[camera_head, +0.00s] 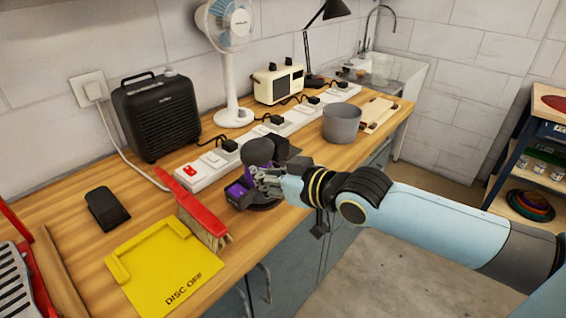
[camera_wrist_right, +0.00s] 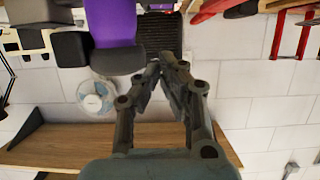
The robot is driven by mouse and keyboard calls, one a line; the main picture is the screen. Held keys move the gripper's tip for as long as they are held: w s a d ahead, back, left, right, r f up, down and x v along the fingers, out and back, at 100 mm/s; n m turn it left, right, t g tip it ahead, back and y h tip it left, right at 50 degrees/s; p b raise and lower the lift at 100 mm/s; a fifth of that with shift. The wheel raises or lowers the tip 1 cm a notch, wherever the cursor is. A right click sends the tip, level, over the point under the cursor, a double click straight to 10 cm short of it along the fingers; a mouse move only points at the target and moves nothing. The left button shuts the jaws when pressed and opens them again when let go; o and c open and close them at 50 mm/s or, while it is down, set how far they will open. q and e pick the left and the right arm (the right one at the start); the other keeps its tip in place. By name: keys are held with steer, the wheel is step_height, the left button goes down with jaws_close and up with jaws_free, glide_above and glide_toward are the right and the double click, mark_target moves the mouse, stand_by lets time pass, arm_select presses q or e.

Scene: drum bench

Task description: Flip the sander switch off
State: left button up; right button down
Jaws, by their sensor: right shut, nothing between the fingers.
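A purple and dark grey machine, which looks like the sander (camera_head: 237,188), stands near the bench's front edge. It has a dark round disc (camera_head: 259,151) at its top. My right gripper (camera_head: 262,180) is shut and empty, right at the machine's purple part; whether it touches cannot be told. In the right wrist view, which is upside down, the closed fingertips (camera_wrist_right: 168,60) are beside the purple body (camera_wrist_right: 113,22). The sander's own switch is not clearly seen and may be hidden by the gripper. My left gripper is not in view.
A long white power strip (camera_head: 210,160) with plugs and a red switch (camera_head: 190,171) runs behind the machine. A red brush (camera_head: 195,205), a yellow dustpan-like piece marked DISC OFF (camera_head: 160,265), a black heater (camera_head: 157,115) and a grey pot (camera_head: 342,122) stand around.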

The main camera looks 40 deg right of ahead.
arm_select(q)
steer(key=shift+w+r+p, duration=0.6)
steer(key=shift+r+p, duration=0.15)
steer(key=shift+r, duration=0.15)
arm_select(e)
steer(key=v, duration=0.2)
steer(key=f+v, duration=0.1)
steer(key=v, duration=0.1)
steer(key=shift+s+r, duration=0.15)
steer(key=shift+s, duration=0.3)
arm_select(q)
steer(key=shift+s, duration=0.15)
